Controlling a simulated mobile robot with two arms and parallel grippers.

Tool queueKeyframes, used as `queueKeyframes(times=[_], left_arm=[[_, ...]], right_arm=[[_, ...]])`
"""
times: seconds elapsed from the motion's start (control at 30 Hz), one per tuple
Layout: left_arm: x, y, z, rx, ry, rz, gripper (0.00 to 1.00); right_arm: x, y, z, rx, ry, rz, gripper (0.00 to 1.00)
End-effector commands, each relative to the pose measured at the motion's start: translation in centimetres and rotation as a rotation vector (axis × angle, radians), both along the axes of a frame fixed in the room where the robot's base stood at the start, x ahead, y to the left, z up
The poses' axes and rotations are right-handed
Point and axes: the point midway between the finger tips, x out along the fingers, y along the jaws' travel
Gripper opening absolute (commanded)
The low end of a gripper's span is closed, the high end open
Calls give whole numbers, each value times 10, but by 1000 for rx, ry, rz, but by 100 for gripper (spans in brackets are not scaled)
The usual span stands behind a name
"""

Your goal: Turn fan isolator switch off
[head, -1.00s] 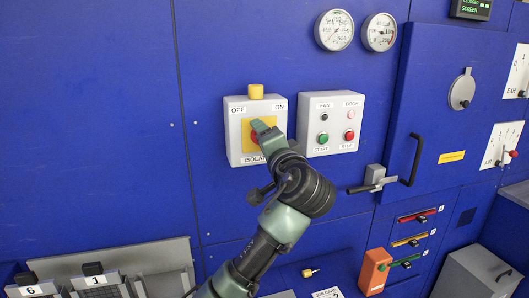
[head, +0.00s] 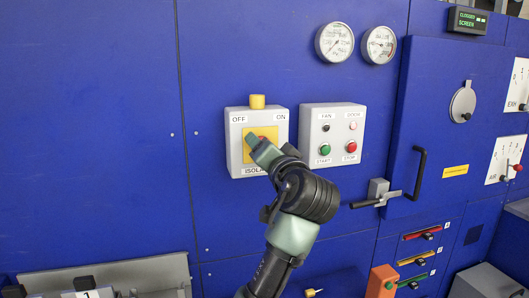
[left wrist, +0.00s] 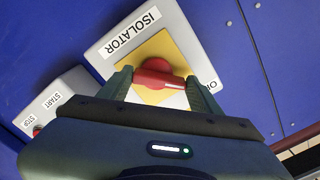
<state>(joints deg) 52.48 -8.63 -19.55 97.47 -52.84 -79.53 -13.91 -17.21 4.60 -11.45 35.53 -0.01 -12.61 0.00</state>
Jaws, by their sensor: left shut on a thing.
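The isolator box (head: 235,155) is a light grey box on the blue wall, marked OFF at its upper left and ON at its upper right. Its red switch knob (head: 262,138) sits on a yellow plate and is partly hidden by my left gripper (head: 256,145). In the left wrist view the red knob (left wrist: 158,76) lies between the two fingers of my left gripper (left wrist: 160,90), which is shut on it. The ISOLATOR label (left wrist: 132,33) is readable there; a label by the right finger is partly covered. I cannot tell which mark the knob points at. My right gripper is not in view.
A fan control box (head: 332,118) with green START and red STOP buttons is close on the right. A door handle (head: 416,172) and latch (head: 380,192) stick out further right. Two gauges (head: 334,42) hang above. The wall left of the isolator is bare.

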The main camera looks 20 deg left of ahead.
Motion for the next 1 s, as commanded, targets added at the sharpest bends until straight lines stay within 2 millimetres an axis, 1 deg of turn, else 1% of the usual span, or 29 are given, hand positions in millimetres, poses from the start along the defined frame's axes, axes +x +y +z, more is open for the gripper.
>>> queueKeyframes(times=[0.03,0.2,0.23,0.3,0.67,0.77,1.0], left_arm=[[0,-1,-3,-6,6,-2,23],[0,-1,-3,-6,6,-2,23],[0,-1,-3,-6,6,-2,69],[0,-1,-3,-5,5,-2,85],[-3,-3,-1,-2,1,-1,85],[-12,-10,-3,-2,0,-3,85],[-46,-33,-4,-4,1,-5,85]], right_arm=[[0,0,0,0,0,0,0],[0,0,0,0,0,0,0],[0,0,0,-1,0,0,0],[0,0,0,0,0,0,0],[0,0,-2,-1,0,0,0],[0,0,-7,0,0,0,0],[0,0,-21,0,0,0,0]])
